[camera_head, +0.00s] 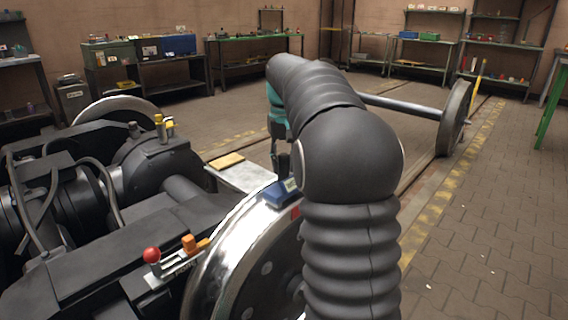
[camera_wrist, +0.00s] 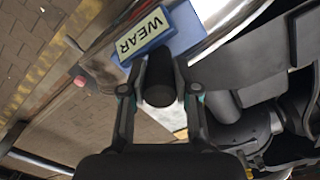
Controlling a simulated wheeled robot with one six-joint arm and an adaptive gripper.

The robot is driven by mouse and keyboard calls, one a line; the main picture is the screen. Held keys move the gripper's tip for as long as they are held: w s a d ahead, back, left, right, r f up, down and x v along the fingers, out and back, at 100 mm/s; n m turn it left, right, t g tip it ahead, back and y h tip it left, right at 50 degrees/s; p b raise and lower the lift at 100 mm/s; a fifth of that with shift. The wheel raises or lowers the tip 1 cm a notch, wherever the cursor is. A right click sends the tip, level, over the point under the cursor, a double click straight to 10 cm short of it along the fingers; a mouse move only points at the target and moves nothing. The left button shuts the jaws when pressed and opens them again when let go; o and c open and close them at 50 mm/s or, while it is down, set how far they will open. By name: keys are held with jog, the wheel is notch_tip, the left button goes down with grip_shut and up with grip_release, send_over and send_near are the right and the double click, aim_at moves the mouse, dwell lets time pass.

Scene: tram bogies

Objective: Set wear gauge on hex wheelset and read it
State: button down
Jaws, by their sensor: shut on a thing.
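The blue wear gauge (camera_head: 283,193) sits at the top of the rim of the near shiny wheel (camera_head: 232,245) in the head view. In the wrist view the gauge (camera_wrist: 180,28) shows its cream label reading WEAR and lies against or just over the bright rim (camera_wrist: 232,18); I cannot tell if it is fully seated. My gripper (camera_wrist: 160,88) is shut on the gauge's black round handle (camera_wrist: 160,78), one finger on each side. In the head view my arm hides most of the gripper and the wheel's right part. I see no clear hex mark on the wheel.
A dark bogie frame (camera_head: 160,235) fills the left, with a red-knobbed lever (camera_head: 152,256) beside the wheel. Another wheelset (camera_head: 455,118) stands on the track behind my arm. Shelves and benches line the back wall.

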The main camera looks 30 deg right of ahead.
jog(key=shift+f, duration=0.1)
jog(key=c, duration=0.9)
grip_release()
jog(key=shift+o, duration=0.2)
notch_tip(320, 180, up, 12)
jog(key=p, duration=0.2)
jog(key=shift+p, duration=0.4)
